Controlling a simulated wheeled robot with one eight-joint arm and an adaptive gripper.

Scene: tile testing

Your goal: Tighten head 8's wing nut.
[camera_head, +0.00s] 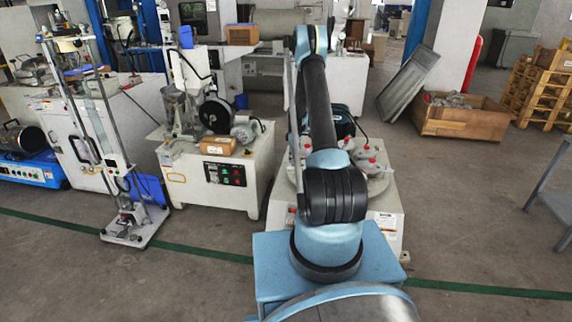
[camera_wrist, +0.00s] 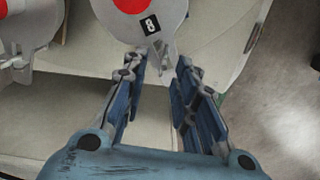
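Head 8 (camera_wrist: 172,30) is a light grey rounded piece at the top of the wrist view, with a red disc (camera_wrist: 133,4) and a black label reading 8 (camera_wrist: 150,24). Its lower tip lies near the far ends of my fingers. My gripper (camera_wrist: 160,68) is open, its two blue fingers apart, with no object clearly held between them.
Another grey head with a red spot (camera_wrist: 18,62) is at the left of the wrist view. In the head view, a white machine with a control panel (camera_head: 225,174) stands left of the testing machine. A wooden crate (camera_head: 460,120) is at the back right; floor between is clear.

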